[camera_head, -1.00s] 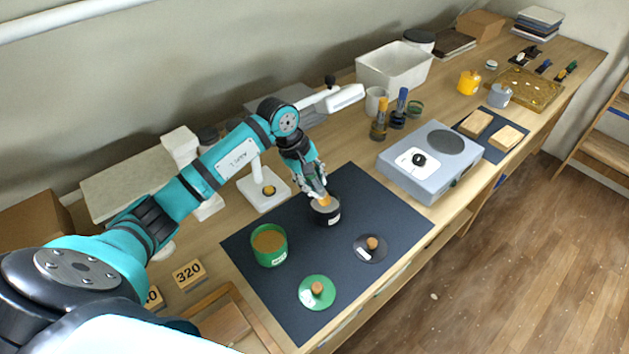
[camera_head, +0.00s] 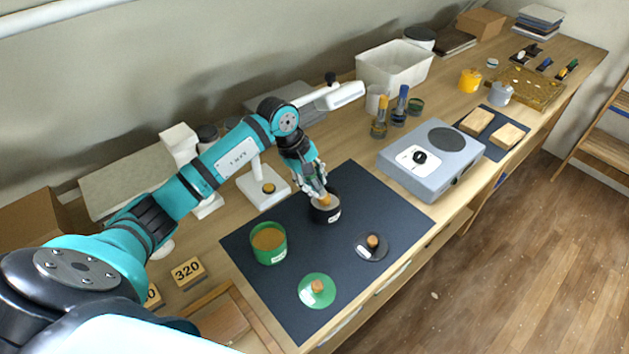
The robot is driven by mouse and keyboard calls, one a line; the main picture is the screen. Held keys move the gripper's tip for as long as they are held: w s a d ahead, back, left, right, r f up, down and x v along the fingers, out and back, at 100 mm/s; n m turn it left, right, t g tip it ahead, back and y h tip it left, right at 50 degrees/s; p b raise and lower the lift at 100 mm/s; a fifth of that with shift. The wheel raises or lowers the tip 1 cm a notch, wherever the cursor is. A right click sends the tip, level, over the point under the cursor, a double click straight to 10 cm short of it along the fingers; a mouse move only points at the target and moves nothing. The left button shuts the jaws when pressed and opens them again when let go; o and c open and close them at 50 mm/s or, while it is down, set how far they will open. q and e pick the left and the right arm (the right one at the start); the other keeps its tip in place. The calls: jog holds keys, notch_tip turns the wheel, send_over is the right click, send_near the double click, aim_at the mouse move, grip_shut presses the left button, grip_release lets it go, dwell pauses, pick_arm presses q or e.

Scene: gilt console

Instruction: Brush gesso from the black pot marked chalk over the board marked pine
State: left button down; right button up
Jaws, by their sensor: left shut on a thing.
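My left gripper (camera_head: 317,190) points down over the black pot (camera_head: 326,214), its fingers shut on a small tan-ended thing that looks like a brush (camera_head: 325,201). The brush end is at the mouth of the pot; how deep it sits is hard to tell. The black pot stands upright on the dark mat (camera_head: 385,205) with a white label too small to read. Two pale wooden boards (camera_head: 475,121) (camera_head: 507,135) lie on a smaller dark mat at the right; I cannot read which is marked pine. My right gripper is out of view.
A green pot (camera_head: 269,244) of brown stuff, a green lid (camera_head: 317,290) and a black lid (camera_head: 371,246) are on the mat. A grey hotplate (camera_head: 431,161) stands between the mat and the boards. Two upright bottle-like things (camera_head: 379,118) (camera_head: 400,106) stand behind it.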

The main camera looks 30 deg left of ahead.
pick_arm(q)
jog(key=shift+f, duration=0.2)
dwell(0.4)
jog(key=shift+s+f+b, duration=0.1)
jog(key=shift+b, duration=0.45)
dwell(1.2)
jog(key=shift+r+p, duration=0.45)
jog(key=shift+r, duration=0.5)
jog(key=shift+r+p, duration=1.05)
jog(key=shift+r, duration=1.55)
